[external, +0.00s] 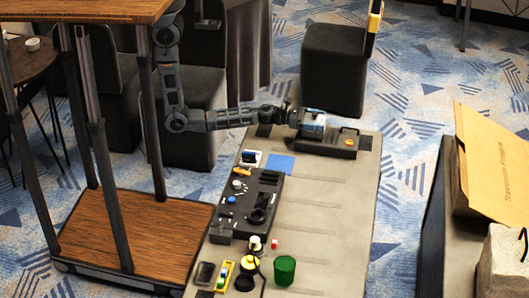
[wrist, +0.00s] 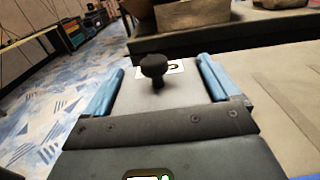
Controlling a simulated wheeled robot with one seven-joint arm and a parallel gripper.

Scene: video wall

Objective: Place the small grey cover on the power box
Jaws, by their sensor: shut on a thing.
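My gripper (wrist: 160,80) has blue fingers on both sides of a small grey cover (wrist: 140,100) and is shut on it. The cover has a black round knob on top, and a white label shows behind the knob. In the external view my gripper (external: 313,122) is over the left part of a long dark box (external: 335,149), which seems to be the power box, at the far end of the grey table. I cannot tell whether the cover touches the box, as the gripper hides the contact.
The grey table (external: 330,210) also carries a blue square (external: 281,165), a dark control panel (external: 253,200), a green cup (external: 284,270) and a yellow-edged tray (external: 223,276). A black chair (external: 333,70) stands behind the table. The table's right part is clear.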

